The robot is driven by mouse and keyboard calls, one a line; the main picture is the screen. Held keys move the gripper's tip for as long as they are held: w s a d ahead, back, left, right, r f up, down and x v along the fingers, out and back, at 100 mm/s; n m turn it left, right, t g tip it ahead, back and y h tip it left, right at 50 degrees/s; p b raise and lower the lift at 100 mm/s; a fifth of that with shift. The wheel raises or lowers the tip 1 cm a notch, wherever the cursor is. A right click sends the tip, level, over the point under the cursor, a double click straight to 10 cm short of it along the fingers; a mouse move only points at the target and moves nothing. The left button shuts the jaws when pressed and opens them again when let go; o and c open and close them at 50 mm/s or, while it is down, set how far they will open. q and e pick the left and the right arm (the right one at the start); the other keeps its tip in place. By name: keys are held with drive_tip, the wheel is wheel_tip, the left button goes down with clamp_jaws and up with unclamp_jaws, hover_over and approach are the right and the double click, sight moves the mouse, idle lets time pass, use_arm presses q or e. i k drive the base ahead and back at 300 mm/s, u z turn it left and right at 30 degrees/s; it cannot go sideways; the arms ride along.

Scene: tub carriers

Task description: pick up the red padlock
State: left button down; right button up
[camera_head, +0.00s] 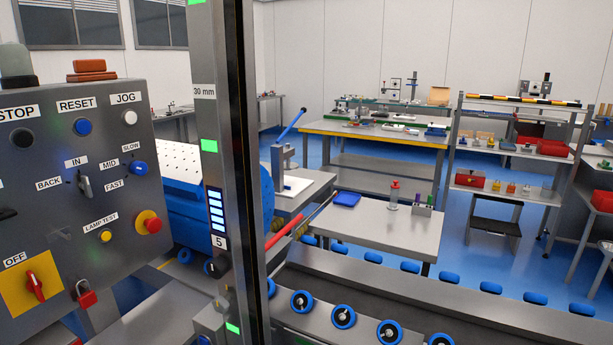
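The red padlock (86,295) is at the lower left of the head view. Neither of my grippers is in this view.
A tall metal post (233,150) with green lights stands right of the panel. A roller conveyor (390,285) with blue wheels runs along the lower right. Behind are a small table (375,225), a yellow-edged workbench (372,131) and shelves. Blue floor shows between them.

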sight(89, 298)
drive_tip(key=u, duration=0.75)
drive_tip(key=i, duration=0.1)
drive_tip(key=z, duration=1.25)
drive_tip(key=k, duration=1.3)
drive_tip(key=u, duration=0.85)
drive_tip(key=i, duration=0.6)
drive_tip(key=u, duration=0.6)
drive_tip(key=i, duration=0.7)
drive_tip(key=z, duration=0.55)
drive_tip(key=k, duration=0.65)
drive_tip(key=z, duration=0.05)
